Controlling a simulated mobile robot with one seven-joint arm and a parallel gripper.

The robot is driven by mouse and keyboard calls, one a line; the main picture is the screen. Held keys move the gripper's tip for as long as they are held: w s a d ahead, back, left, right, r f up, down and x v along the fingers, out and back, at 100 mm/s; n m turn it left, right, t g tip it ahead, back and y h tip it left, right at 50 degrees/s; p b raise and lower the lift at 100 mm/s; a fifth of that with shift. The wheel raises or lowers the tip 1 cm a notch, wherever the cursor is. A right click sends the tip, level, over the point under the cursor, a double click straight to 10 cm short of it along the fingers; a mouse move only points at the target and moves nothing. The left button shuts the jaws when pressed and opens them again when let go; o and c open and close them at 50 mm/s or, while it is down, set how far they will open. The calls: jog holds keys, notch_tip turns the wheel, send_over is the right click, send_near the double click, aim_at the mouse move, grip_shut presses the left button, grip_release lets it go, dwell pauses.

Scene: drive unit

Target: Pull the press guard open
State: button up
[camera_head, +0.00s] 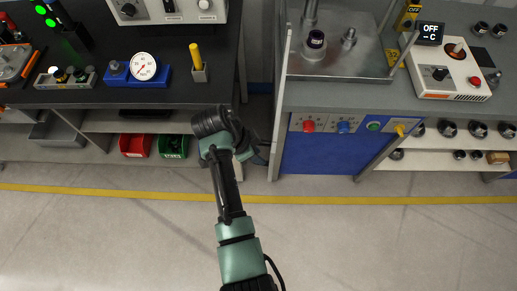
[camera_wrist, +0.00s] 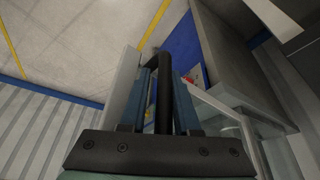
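The press (camera_head: 335,58) stands on the right bench in the head view. The guard's pale upright edge (camera_head: 281,110) runs down its left front side. In the wrist view its pale frame (camera_wrist: 124,84) and clear panel (camera_wrist: 212,118) are seen close up. A dark bar-like guard handle (camera_wrist: 164,92) lies between the two blue-grey fingers of my gripper (camera_wrist: 163,78). The fingers lie close along both sides of the bar and appear shut on it. In the head view my gripper (camera_head: 250,148) is beside the guard edge, and the fingertips are small and partly hidden.
The left bench (camera_head: 190,92) carries a dial gauge (camera_head: 144,66) and a yellow-handled part (camera_head: 196,60). Red (camera_head: 136,146) and green (camera_head: 173,146) bins sit below. A control box (camera_head: 447,75) is right of the press. The floor in front is clear, with a yellow line (camera_head: 330,200).

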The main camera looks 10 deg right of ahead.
jog(key=o, duration=0.3)
jog(key=shift+s+a, duration=0.2)
jog(key=shift+s, duration=0.25)
jog(key=shift+o, duration=0.2)
jog(key=shift+w+d+r, duration=0.1)
jog(key=shift+w+d, duration=0.05)
jog(key=shift+w, duration=0.1)
jog(key=v, duration=1.3)
jog(key=shift+s, duration=0.2)
